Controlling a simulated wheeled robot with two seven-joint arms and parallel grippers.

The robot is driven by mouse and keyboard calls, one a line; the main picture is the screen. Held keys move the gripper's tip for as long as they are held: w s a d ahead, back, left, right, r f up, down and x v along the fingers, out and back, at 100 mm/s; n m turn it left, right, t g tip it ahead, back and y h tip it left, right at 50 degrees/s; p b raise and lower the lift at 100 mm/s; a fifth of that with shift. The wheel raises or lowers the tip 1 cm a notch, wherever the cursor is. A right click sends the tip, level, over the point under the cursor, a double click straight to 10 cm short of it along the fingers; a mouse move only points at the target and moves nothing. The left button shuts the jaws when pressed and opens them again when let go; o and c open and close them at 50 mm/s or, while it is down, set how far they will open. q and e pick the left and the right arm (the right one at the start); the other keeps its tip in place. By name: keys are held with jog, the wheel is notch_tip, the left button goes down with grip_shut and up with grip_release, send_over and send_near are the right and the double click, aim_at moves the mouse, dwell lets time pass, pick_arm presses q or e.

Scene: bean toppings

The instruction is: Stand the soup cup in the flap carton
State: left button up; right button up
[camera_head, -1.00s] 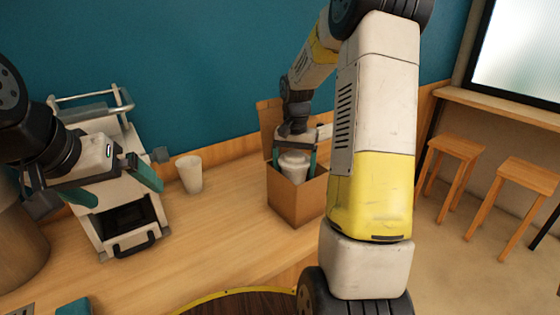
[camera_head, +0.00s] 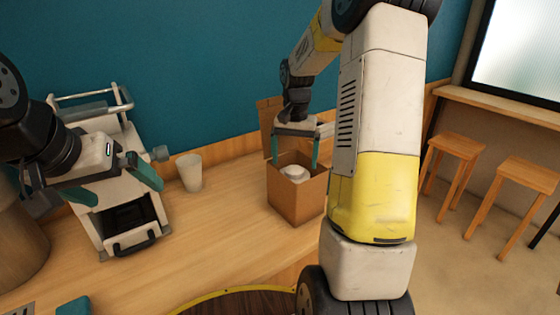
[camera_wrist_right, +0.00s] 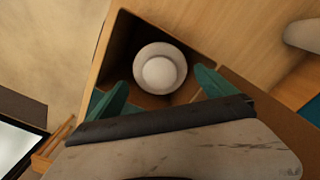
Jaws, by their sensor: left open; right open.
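The soup cup (camera_head: 293,174), white with a round lid, stands inside the flap carton (camera_head: 296,204), a brown open box on the counter. In the right wrist view the cup (camera_wrist_right: 160,68) looks upright within the carton walls (camera_wrist_right: 105,48). My right gripper (camera_head: 295,163) is above the carton, open, its green fingers apart from the cup on either side; it also shows in the right wrist view (camera_wrist_right: 160,92). My left gripper (camera_head: 112,184) is open and empty at the left, in front of the grey-white machine.
A plain white cup (camera_head: 190,173) stands on the counter left of the carton. The coffee machine (camera_head: 128,215) is at the left. A raised carton flap (camera_head: 268,125) stands at the back. Stools (camera_head: 455,147) are at the right.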

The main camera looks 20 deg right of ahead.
notch_tip(320, 180, up, 9)
jog(key=s+a+r+n+t, duration=0.3)
jog(key=s+a+r, duration=0.25)
jog(key=s, duration=0.35)
jog(key=s+a+f+n+t+y, duration=0.1)
jog(key=s+a, duration=0.4)
jog(key=s, duration=0.9)
jog(key=shift+n+t+y, duration=0.6)
jog(key=shift+n+t, duration=0.5)
jog(key=shift+n, duration=0.1)
